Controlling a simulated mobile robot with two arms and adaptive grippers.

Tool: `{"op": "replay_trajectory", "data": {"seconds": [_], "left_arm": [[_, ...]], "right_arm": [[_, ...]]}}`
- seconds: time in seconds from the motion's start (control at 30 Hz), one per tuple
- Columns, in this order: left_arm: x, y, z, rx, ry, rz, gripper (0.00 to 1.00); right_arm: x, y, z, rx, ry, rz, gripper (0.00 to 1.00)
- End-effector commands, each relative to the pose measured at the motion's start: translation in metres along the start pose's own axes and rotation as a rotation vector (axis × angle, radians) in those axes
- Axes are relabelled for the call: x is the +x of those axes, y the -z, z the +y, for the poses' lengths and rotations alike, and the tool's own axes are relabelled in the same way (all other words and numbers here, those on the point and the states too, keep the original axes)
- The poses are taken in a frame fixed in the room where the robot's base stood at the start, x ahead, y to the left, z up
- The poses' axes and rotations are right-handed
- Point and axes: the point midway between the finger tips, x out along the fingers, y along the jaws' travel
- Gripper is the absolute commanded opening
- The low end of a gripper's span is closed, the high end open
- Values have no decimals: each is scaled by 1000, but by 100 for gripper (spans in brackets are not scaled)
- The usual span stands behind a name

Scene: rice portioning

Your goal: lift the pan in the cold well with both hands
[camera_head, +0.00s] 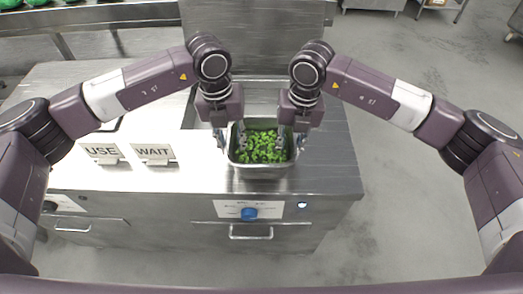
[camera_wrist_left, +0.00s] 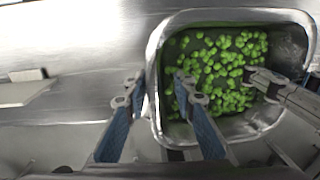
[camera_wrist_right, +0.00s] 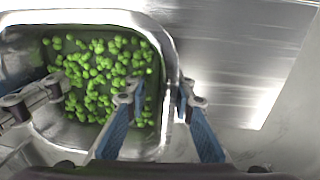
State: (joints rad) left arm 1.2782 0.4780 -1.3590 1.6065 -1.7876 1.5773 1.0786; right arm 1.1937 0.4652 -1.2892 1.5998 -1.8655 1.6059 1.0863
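The steel pan (camera_head: 262,171) holds many small bright green pieces and sits near the front of the steel counter, right of centre. I cannot tell how deep it sits in the well. My left gripper (camera_head: 231,137) is at the pan's left rim, and my right gripper (camera_head: 292,139) is at its right rim. In the left wrist view, the left fingers (camera_wrist_left: 158,88) stand apart, one outside the pan (camera_wrist_left: 240,15) and one inside. In the right wrist view, the right fingers (camera_wrist_right: 158,90) also stand apart on either side of the rim. The pan's far edge is partly hidden.
A "USE" sign (camera_head: 102,152) and a "WAIT" sign (camera_head: 153,152) stand on the counter (camera_head: 200,185) to the left.

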Motion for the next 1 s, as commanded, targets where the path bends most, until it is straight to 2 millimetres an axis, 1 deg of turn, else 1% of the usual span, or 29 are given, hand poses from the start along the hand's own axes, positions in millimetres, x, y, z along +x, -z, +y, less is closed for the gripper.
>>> {"op": "replay_trajectory", "data": {"seconds": [0.1,0.2,0.47,0.5,0.57,0.7,0.73,1.0], "left_arm": [[7,0,0,1,1,0,24],[9,0,0,1,0,0,24],[10,0,0,2,0,0,24],[10,0,0,2,0,0,23],[10,0,0,2,0,0,17],[10,0,-1,2,1,0,1],[9,0,-1,2,1,0,0],[9,0,-2,3,3,-1,0]], "right_arm": [[10,0,0,0,-1,1,22],[14,0,0,0,0,0,22],[15,0,0,0,0,-1,22],[15,0,0,0,0,-1,21],[15,0,0,0,0,-1,15],[15,0,0,0,0,-1,0],[15,0,0,0,-1,-1,0],[14,0,2,-3,-4,-2,0]]}}
